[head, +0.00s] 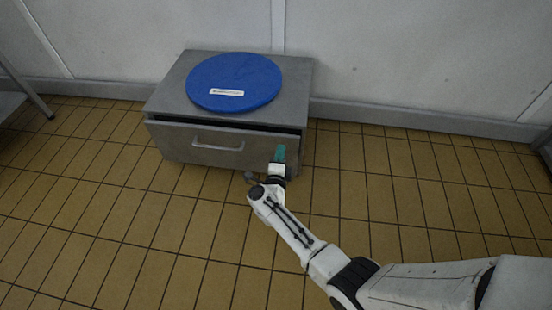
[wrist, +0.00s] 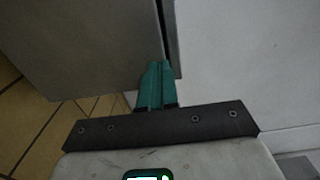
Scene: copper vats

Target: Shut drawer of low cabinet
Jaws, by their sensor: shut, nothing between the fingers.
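The low grey cabinet (head: 300,75) stands on the floor against the wall. Its drawer (head: 180,143) has a bar handle (head: 218,146) on the front. A dark gap shows along the drawer's top edge, so it stands slightly open. My gripper (head: 281,152), with teal fingers, is at the right part of the drawer front, right of the handle. In the wrist view the shut fingers (wrist: 157,68) point at the grey drawer front (wrist: 85,45), close to its edge. I cannot tell if they touch it. Nothing is between them.
A blue round lid (head: 232,75) with a white label lies on the cabinet top. A grey table leg (head: 28,92) stands at the far left. A pale wall (head: 400,60) is behind.

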